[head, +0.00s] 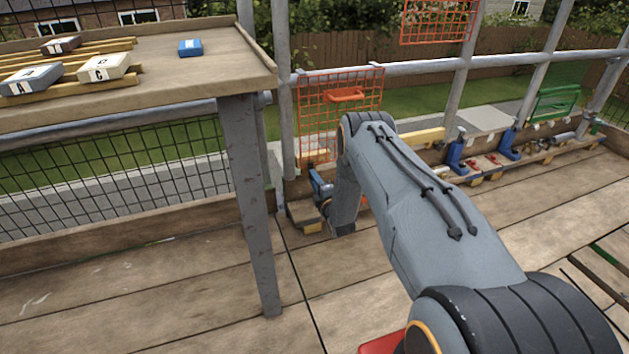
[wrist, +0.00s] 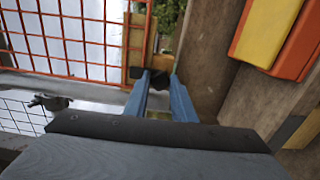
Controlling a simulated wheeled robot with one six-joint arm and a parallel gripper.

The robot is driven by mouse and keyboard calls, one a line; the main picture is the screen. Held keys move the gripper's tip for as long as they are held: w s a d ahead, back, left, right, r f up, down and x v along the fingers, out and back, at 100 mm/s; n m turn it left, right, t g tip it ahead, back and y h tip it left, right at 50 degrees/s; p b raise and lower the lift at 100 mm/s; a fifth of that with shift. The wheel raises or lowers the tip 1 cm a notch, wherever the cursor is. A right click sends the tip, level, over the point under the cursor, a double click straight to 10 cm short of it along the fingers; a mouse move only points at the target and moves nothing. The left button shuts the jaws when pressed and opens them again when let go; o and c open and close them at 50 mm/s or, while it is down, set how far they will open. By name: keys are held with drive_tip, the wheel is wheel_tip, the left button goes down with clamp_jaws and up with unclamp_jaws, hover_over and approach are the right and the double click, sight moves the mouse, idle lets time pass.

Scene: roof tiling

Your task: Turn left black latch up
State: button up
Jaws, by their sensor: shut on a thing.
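My gripper (wrist: 161,82) has two blue fingers that reach forward in the wrist view. It is shut on the black latch (wrist: 160,77), a small dark piece between the fingertips beside a wooden post. The fingers cover much of the latch, so I cannot tell how far it is turned. The orange mesh gate (wrist: 85,38) is at the upper left in the wrist view. In the head view the gate (head: 312,118) stands beyond my arm, with an orange handle on it. My wrist hides the latch there.
A wooden table (head: 200,75) with lettered blocks stands at the left. A yellow and orange piece (wrist: 275,35) is at the upper right in the wrist view. A green mesh panel (head: 556,103) and blue brackets line the rail at the right. The plank floor (head: 150,290) is clear at the left.

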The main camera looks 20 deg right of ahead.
drive_tip(key=o, duration=1)
drive_tip(key=shift+s, duration=0.1)
drive_tip(key=shift+s+d+p, duration=0.1)
drive_tip(key=shift+s+p, duration=1.4)
drive_tip(key=shift+s, duration=2.35)
